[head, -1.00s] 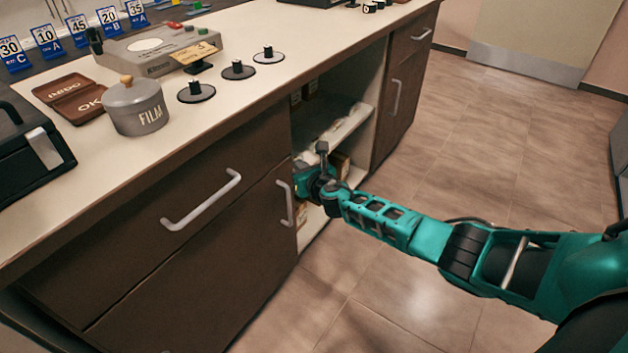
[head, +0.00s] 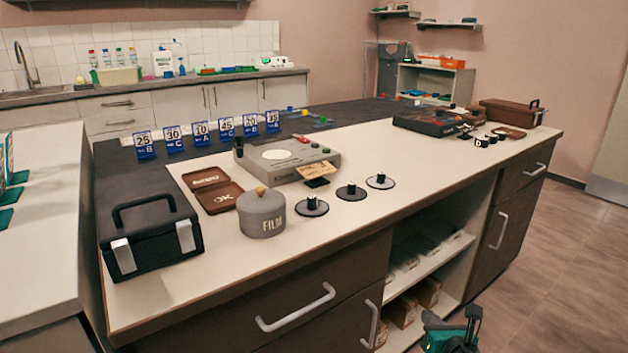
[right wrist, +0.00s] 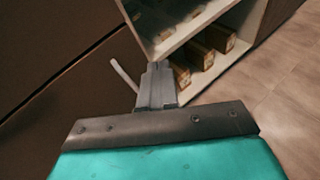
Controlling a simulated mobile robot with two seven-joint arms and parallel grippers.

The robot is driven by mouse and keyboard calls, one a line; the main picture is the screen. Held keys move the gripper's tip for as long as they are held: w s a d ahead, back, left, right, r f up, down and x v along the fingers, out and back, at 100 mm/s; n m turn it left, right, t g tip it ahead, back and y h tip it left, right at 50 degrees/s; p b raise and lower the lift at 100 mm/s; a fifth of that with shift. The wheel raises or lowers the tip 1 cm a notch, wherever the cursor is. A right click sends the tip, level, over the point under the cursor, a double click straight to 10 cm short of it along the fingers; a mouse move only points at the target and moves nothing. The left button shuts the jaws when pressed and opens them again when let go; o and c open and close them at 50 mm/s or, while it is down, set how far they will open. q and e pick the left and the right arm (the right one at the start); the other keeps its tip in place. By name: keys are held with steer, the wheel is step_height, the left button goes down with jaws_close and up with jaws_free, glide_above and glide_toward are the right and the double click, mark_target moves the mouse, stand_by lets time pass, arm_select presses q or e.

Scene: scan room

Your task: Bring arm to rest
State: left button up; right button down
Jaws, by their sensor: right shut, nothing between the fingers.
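My right gripper (head: 442,331) shows at the bottom edge of the head view, in front of the open shelf of the counter. Most of my right arm is out of the picture. In the right wrist view, the grey fingers (right wrist: 156,84) are together with nothing between them. Past their tips are the dark cabinet front and the open shelf. My left gripper is not in view.
The counter (head: 350,225) holds a grey film tin (head: 262,214), a black case (head: 150,236) and several discs. Its open shelf (head: 432,262) holds several boxes. A bar handle (head: 296,307) sticks out nearby. The floor (head: 560,270) at right is clear.

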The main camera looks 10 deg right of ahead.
steer(key=s+a+f+m+g+y, duration=0.2)
steer(key=s+a+f+m+g, duration=0.1)
steer(key=s+a+m, duration=1.55)
steer(key=s+d+r+m+y, duration=0.1)
steer(key=s+d+r+m, duration=0.2)
steer(key=m, duration=0.9)
arm_select(q)
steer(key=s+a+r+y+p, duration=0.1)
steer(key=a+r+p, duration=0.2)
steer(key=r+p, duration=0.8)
steer(key=p, duration=0.4)
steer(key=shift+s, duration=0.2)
arm_select(e)
steer(key=s+d+r+m, duration=0.1)
steer(key=s+r, duration=0.2)
steer(key=r, duration=0.8)
steer(key=shift+s+d+r+g+h, duration=0.2)
steer(key=shift+g+h, duration=0.1)
steer(key=shift+h, duration=0.1)
